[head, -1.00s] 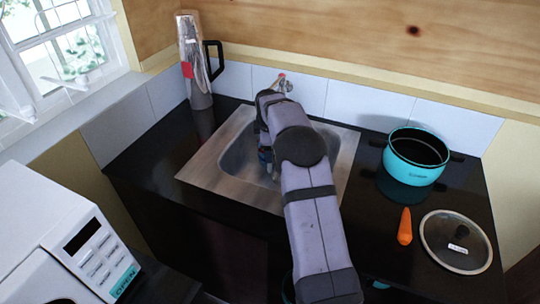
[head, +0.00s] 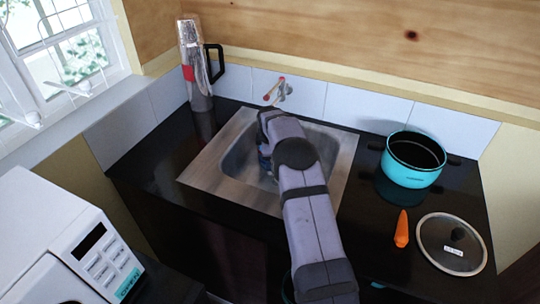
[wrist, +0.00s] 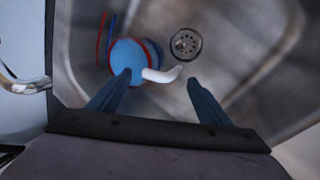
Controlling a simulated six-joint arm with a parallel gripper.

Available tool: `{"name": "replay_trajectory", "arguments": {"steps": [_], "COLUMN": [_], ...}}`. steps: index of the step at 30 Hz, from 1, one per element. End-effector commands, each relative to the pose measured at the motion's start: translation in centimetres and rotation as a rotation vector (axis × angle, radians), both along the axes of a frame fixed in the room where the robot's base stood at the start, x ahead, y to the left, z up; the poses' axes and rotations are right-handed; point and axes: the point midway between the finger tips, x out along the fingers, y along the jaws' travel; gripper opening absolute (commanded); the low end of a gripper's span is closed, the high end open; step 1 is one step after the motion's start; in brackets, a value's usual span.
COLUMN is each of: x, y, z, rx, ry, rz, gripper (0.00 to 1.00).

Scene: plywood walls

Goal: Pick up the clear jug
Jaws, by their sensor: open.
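In the wrist view, a round blue piece (wrist: 128,58) with a red and dark rim and a white handle (wrist: 162,74) lies in the sink. Thin red and blue curved lines show at its left; I cannot tell if they belong to a see-through body. My gripper (wrist: 160,78) is open, its dark blue fingers spread with the white handle between their tips in the picture; contact cannot be told. In the head view my arm mostly hides the gripper and this object. A tall, silvery, see-through-looking jug (head: 197,75) with a black handle and red patch stands upright at the back left corner.
The metal sink (head: 222,160) has a drain (wrist: 186,43) and a tap (head: 279,92) behind it. A turquoise pot (head: 410,172), a carrot (head: 401,229) and a glass lid (head: 437,258) lie right. A white microwave (head: 45,250) stands front left. Black counter left of the sink is clear.

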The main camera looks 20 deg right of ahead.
Motion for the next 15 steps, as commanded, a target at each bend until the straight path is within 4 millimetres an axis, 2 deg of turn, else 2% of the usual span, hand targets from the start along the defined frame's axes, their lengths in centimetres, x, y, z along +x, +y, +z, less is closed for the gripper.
{"name": "replay_trajectory", "arguments": {"steps": [7, 15], "x": [0.7, 0.9], "y": [-0.3, -0.4], "z": [-1.8, -2.2], "rx": [0.0, 0.0], "ry": [0.001, -0.001], "rz": [0.0, 0.0], "gripper": [0.72, 0.72]}}
